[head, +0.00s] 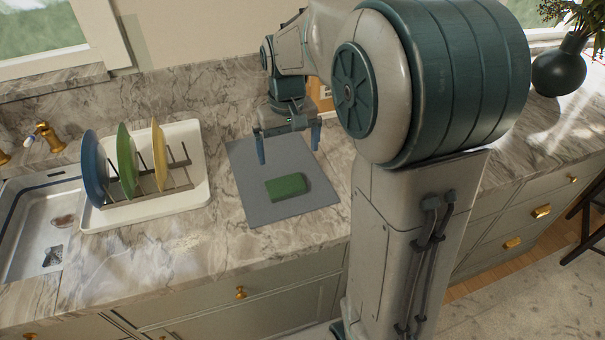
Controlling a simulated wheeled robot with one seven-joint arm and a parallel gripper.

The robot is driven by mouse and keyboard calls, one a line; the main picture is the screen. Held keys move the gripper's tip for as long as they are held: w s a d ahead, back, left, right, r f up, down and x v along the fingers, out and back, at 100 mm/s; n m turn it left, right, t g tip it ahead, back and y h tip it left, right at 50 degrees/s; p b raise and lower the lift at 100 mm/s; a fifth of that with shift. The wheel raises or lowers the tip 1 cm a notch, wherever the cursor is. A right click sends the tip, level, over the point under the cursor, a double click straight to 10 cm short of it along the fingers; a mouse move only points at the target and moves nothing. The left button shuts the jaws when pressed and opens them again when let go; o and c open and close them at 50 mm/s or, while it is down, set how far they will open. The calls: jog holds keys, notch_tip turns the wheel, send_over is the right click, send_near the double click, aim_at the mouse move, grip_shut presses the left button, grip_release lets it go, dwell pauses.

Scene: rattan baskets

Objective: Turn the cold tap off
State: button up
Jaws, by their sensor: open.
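A brass tap handle (47,136) stands behind the sink at the far left of the head view. A second brass piece (3,157) is cut off by the left picture edge. I cannot tell which is the cold one or whether water runs; the spout is not clearly in view.
A white drying tray (195,195) with a rack holds a blue plate (92,168), a green plate (126,160) and a yellow plate (158,155), between sink and mat. A dark vase (560,70) stands at right.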

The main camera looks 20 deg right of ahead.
jog(key=s+t, duration=0.3)
jog(key=s, duration=1.5)
jog(key=shift+s+a+r+m, duration=0.2)
jog(key=shift+s+r+m, duration=0.05)
jog(key=shift+m, duration=0.05)
grip_shut()
jog(key=shift+d, duration=0.15)
